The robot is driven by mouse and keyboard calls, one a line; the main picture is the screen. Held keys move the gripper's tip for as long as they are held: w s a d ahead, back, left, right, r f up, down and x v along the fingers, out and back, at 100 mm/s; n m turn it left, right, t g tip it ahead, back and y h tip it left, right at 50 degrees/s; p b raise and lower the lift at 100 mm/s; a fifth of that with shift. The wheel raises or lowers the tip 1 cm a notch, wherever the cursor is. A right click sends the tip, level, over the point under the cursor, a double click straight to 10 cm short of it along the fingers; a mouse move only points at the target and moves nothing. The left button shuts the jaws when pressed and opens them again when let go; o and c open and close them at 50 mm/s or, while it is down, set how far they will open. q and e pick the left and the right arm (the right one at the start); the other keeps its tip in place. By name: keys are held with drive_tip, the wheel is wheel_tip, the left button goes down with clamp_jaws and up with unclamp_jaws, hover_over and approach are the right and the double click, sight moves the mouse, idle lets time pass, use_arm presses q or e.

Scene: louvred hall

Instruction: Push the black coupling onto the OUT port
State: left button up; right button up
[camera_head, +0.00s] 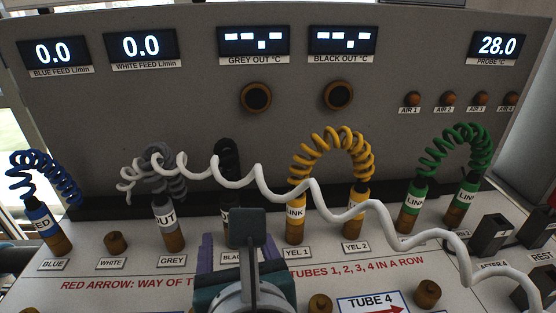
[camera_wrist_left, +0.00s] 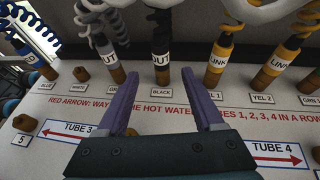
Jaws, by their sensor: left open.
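The black coupling (camera_wrist_left: 161,52), with a white OUT label and a black coiled hose, stands upright over a brass port (camera_wrist_left: 160,77) behind the BLACK plate. How far it is seated I cannot tell. In the head view the black coupling (camera_head: 229,212) is partly hidden behind my gripper. My left gripper (camera_wrist_left: 160,82) is open, its purple fingers pointing towards the coupling's foot, one to each side in the picture. I cannot tell whether they touch it. In the head view my left gripper (camera_head: 238,243) covers part of the BLACK plate. My right gripper is not in view.
The grey coupling (camera_head: 165,215) stands left of it, and a yellow LINK coupling (camera_head: 296,210) stands close on the right. A white coiled hose (camera_head: 270,180) crosses in front. A bare brass stub (camera_head: 116,241) is at WHITE. The panel (camera_head: 150,90) rises behind.

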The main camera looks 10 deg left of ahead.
use_arm(q)
drive_tip(key=b+x, duration=0.5)
drive_tip(key=x, duration=0.3)
drive_tip(key=shift+f, duration=0.25)
drive_tip(key=shift+w+a+f, duration=0.15)
drive_tip(key=shift+w+a, duration=0.1)
drive_tip(key=shift+w, duration=0.45)
drive_tip(key=shift+c, duration=0.3)
clamp_jaws()
idle(0.7)
